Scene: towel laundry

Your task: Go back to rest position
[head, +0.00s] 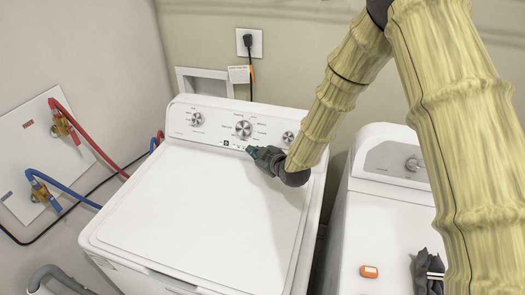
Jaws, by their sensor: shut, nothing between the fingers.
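My gripper (252,151) is shut and empty at the end of my arm, in the upper middle of the head view. It is close to the control panel (222,127) of the white washing machine, near the small buttons below the middle dial. I cannot tell whether the fingertips touch the panel. The washer's lid (190,205) is closed, with nothing on it. My arm comes down from the upper right and hides part of the washer's right side.
A second white machine (385,225) stands to the right, with an orange object (369,271) and a dark grey item (428,270) on top. Red (85,135) and blue (65,188) hoses run from the left wall. A plugged outlet (249,43) is on the back wall.

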